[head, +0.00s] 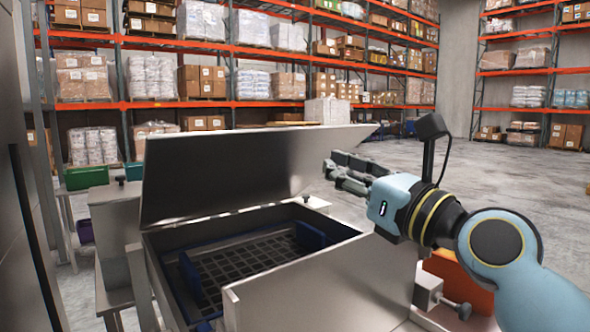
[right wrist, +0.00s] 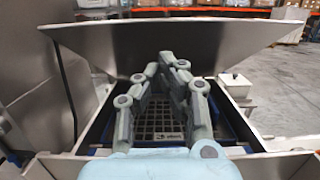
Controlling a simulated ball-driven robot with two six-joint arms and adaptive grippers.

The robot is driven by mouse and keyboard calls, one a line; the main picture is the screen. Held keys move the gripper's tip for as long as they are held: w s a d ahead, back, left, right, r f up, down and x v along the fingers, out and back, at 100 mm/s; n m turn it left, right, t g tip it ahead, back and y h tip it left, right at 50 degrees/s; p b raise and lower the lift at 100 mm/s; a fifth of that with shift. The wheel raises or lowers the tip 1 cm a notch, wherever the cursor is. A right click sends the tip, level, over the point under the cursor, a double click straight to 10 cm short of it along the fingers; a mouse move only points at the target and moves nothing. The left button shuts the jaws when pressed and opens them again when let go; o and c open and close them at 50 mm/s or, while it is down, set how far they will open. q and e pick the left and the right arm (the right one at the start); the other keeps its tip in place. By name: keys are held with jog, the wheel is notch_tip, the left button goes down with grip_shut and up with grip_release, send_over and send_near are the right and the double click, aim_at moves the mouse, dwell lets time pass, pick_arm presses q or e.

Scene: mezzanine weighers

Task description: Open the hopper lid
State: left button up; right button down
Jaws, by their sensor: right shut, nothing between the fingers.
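The hopper lid (head: 245,165) is a broad grey metal plate. It stands raised and tilted at the back of the hopper (head: 150,255), whose mouth is uncovered. A dark grid (head: 235,272) with blue side pieces (head: 310,236) shows inside. The lid also shows in the right wrist view (right wrist: 165,45), beyond the fingers. My right gripper (head: 345,172) is shut and empty, to the right of the lid in the head view. In the right wrist view the fingers (right wrist: 167,75) appear in front of the lid and over the opening. Contact with the lid cannot be told. My left gripper is not in view.
A metal panel (head: 320,285) stands at the hopper's front right, with a black knob (head: 464,311) near an orange part (head: 455,270). Green bins (head: 86,177) stand at left. Racks with boxes (head: 190,122) line the back. Open floor (head: 500,180) lies at right.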

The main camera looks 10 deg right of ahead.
notch_tip(320, 180, down, 3)
send_near(276, 143)
jog(key=w+f, duration=0.2)
jog(key=shift+g, duration=0.3)
jog(key=w+r, duration=0.1)
jog(key=a+r+p, duration=0.1)
jog(key=w+r+p, duration=0.1)
jog(key=shift+w+a+r, duration=0.15)
jog(key=shift+w+a, duration=0.15)
jog(key=shift+a, duration=0.05)
